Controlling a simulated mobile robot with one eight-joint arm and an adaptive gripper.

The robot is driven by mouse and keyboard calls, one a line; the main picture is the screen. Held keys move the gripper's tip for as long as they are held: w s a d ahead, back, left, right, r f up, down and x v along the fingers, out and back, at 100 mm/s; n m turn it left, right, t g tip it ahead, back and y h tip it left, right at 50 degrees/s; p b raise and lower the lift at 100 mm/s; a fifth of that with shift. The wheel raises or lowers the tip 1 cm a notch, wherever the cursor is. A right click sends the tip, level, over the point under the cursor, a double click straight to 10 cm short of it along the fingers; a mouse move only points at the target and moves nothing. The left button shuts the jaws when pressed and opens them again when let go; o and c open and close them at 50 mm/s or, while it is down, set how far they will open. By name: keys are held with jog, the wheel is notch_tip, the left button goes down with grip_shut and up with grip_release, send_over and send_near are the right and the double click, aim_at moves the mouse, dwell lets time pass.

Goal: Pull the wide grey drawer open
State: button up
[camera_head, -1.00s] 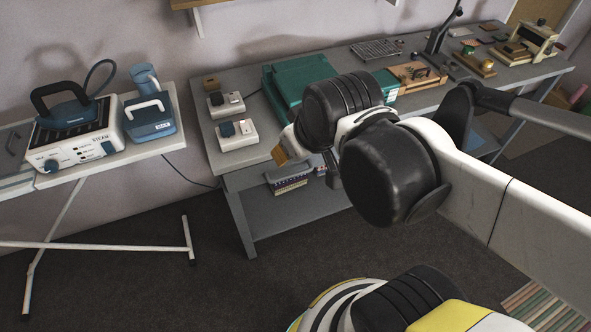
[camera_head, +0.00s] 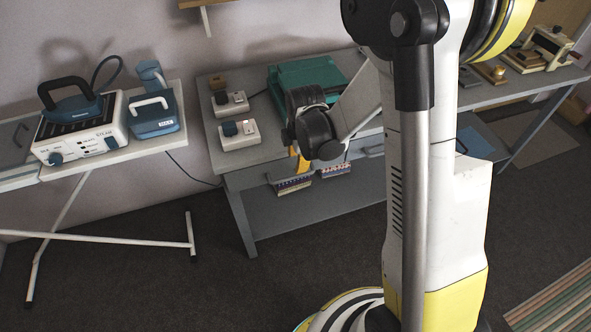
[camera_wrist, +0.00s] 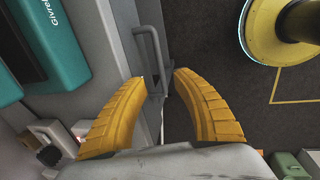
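The wide grey drawer (camera_head: 248,177) is in the front of the grey workbench, below its top. My arm hides much of that front in the head view, and I cannot tell there whether it is fully shut. A grey bar handle (camera_wrist: 147,48) stands out from the front in the wrist view. My gripper (camera_wrist: 157,77) is open, with one yellow finger on each side of the handle's near end. A gap shows between the handle and the right finger; the left fingertip is very close to it. In the head view, my gripper (camera_head: 297,158) is at the bench's front edge.
A green case (camera_head: 290,77) and small white boxes (camera_head: 240,134) stand on the workbench (camera_head: 215,150). Boxes with coloured rows (camera_head: 292,186) sit beneath it. A table with an iron (camera_head: 72,103) is at the left. Dark floor in front is clear.

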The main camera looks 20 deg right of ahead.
aim_at(295, 177)
jog(key=f+b, duration=0.1)
jog(key=f, duration=0.2)
jog(key=w+f+b, duration=0.1)
jog(key=f+b, duration=0.1)
jog(key=f, duration=0.1)
jog(key=w+f+b, duration=0.1)
jog(key=f, duration=0.3)
grip_shut()
